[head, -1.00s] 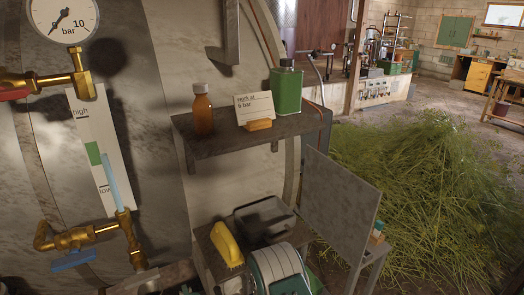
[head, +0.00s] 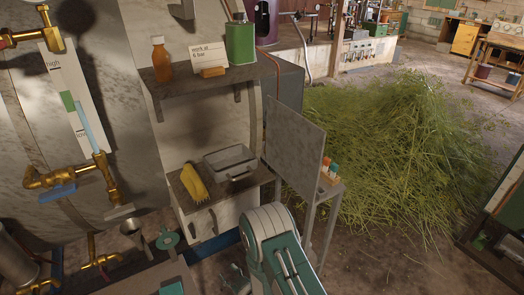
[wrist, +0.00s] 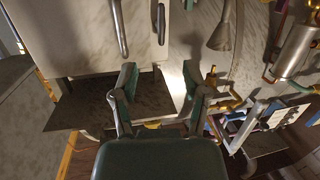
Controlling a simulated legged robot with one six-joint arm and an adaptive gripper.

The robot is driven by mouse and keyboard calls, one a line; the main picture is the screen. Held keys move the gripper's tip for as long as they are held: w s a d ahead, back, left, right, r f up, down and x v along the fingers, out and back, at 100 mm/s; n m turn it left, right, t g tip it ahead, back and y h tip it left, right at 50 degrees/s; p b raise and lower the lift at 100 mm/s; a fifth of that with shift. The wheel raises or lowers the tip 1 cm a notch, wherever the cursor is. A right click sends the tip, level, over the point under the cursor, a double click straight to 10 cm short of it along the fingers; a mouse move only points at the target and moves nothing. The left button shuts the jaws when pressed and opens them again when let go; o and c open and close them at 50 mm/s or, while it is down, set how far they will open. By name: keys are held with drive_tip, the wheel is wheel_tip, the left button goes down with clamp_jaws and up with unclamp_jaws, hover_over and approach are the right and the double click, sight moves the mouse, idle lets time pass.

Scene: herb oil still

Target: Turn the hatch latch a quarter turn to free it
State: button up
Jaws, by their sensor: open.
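My gripper (wrist: 158,76) is open in the wrist view, with its two fingers spread and nothing between them. Beyond and above the fingers is a pale panel (wrist: 85,35) with two grey bar-like fittings, a longer one (wrist: 119,28) and a shorter one (wrist: 160,22). The fingers are apart from both. In the head view a pale panel with a grey bar (head: 213,222) shows below the lower shelf. I cannot tell for sure which fitting is the hatch latch. My gripper's fingertips cannot be made out in the head view.
Brass pipework (head: 62,178) is at the left. A herb heap (head: 390,150) covers the floor at the right.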

drive_tip(key=w+d+r+m+h, duration=0.1)
drive_tip(key=w+d+r+h, duration=0.2)
drive_tip(key=r, duration=0.5)
drive_tip(key=w+d+r+m+h, duration=0.1)
drive_tip(key=w+d+r, duration=0.35)
drive_tip(key=r, duration=0.25)
drive_tip(key=s+d+r+m+g+h, duration=0.1)
drive_tip(key=d+r+h, duration=0.15)
drive_tip(key=r, duration=0.35)
drive_tip(key=d+r+m+h, duration=0.1)
drive_tip(key=d+r, duration=0.3)
drive_tip(key=r, duration=0.2)
drive_tip(key=s+d+r+m+g+h, duration=0.2)
drive_tip(key=s+d+r+m+h, duration=0.1)
drive_tip(key=s+d+r, duration=0.7)
drive_tip(key=s+d+r+m+g, duration=0.1)
drive_tip(key=s+r, duration=0.1)
drive_tip(key=s, duration=0.7)
drive_tip(key=s+d+r+m+g, duration=0.1)
drive_tip(key=s+d+r+g, duration=0.1)
drive_tip(key=s, duration=0.8)
drive_tip(key=shift+r, duration=0.15)
